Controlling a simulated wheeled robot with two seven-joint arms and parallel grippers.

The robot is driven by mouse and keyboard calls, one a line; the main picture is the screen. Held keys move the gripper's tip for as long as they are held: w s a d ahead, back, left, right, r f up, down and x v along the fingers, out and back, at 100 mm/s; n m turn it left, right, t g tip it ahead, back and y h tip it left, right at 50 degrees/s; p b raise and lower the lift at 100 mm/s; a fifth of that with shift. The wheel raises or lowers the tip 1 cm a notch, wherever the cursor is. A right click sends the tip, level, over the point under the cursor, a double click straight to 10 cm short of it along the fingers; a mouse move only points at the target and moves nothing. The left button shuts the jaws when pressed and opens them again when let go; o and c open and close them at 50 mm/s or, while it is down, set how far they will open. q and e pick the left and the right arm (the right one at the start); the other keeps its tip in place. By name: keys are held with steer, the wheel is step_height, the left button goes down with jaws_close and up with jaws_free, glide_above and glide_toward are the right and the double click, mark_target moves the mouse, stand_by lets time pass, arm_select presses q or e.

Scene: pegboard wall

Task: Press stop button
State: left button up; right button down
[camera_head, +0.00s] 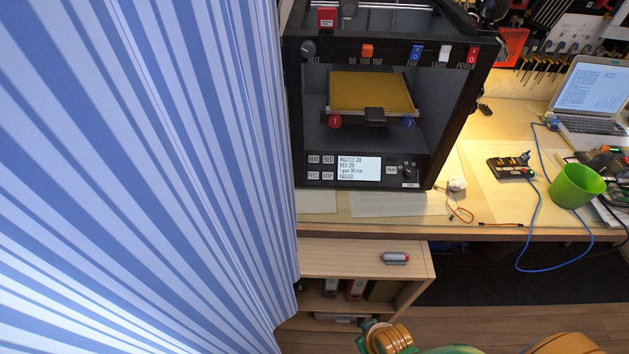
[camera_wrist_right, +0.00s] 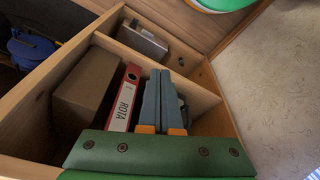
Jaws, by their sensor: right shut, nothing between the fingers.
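The 3D printer (camera_head: 299,110) stands on the desk in the head view. Its front panel has a lit screen (camera_head: 359,169) whose last line reads FAILED. Left of the screen are several small buttons; the lower right one seems to be the stop button (camera_head: 328,176), though its lettering is tiny. My right arm shows at the bottom of the head view, low and well away from the panel. In the right wrist view my right gripper (camera_wrist_right: 165,76) is shut and empty, with its fingers over an open shelf unit. My left gripper is not in view.
A striped blue curtain (camera_head: 140,180) covers the left of the head view, reaching the printer's left edge. A low shelf unit (camera_head: 345,258) stands below the desk; a red binder (camera_wrist_right: 124,98) is inside. A green cup (camera_head: 577,186) and laptop (camera_head: 592,90) are at right.

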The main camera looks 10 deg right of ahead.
mark_target(328, 176)
steer(key=w+a+r+t+y, duration=0.1)
steer(key=w+r+t, duration=0.1)
steer(key=w+r, duration=0.4)
steer(key=w+a+r+t+y, duration=0.1)
steer(key=w+a+r+t, duration=0.1)
steer(key=w+r, duration=0.3)
steer(key=w+a+r+m+t+y+p, duration=0.1)
steer(key=w+r+t, duration=0.2)
steer(key=w+r, duration=0.3)
steer(key=shift+w+a+r, duration=0.15)
steer(key=shift+r, duration=0.25)
steer(key=shift+w+a+r, duration=0.1)
steer(key=shift+w+r, duration=0.05)
steer(key=shift+r, duration=0.25)
steer(key=w+d+r+m+t, duration=0.2)
steer(key=w+r+m+t, duration=0.2)
steer(key=w+r, duration=0.5)
steer(key=w+t, duration=0.1)
steer(key=t, duration=0.1)
steer(key=shift+w+d+r+t+h, duration=0.15)
steer(key=shift+w+d+t+h, duration=0.15)
